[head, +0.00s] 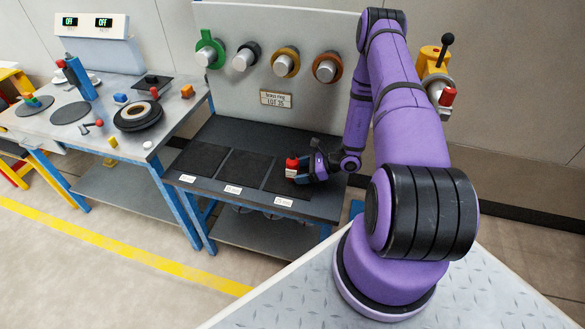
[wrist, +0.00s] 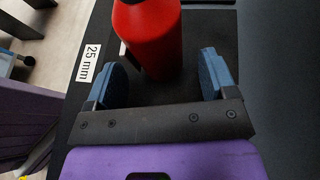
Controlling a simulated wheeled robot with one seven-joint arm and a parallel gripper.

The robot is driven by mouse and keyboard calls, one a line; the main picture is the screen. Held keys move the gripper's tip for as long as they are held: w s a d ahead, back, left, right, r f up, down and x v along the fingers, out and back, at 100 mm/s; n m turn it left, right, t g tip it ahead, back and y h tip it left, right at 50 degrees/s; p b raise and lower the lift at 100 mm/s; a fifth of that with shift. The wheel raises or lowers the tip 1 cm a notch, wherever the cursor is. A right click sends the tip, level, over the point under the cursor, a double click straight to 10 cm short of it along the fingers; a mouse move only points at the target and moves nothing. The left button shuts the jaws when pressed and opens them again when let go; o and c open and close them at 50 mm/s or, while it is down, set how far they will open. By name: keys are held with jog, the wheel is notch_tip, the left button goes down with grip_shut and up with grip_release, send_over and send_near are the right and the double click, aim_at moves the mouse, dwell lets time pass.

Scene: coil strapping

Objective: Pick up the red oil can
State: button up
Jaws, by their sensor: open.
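The red oil can (head: 292,163) stands on the rightmost dark mat of the dark bench, near the bench's front edge. In the wrist view the red can (wrist: 152,38) fills the top middle, and its top end is cut off by the picture edge. My gripper (head: 300,172) is low over the same mat, right beside the can. In the wrist view my gripper (wrist: 162,76) is open, with one blue finger pad on each side of the can's near end. Gaps show between the can and both pads.
A "25 mm" label (wrist: 88,64) lies beside the can. Two empty mats (head: 243,168) lie to the left. Coloured spools (head: 285,64) hang on the back panel. A grey table (head: 180,118) at the left holds a black coil (head: 138,115) and several small items.

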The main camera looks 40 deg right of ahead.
aim_at(293, 171)
jog(key=x, duration=0.3)
jog(key=shift+w+a+r, duration=0.1)
jog(key=shift+w, duration=0.05)
jog(key=c, duration=1.2)
jog(key=shift+r, duration=0.2)
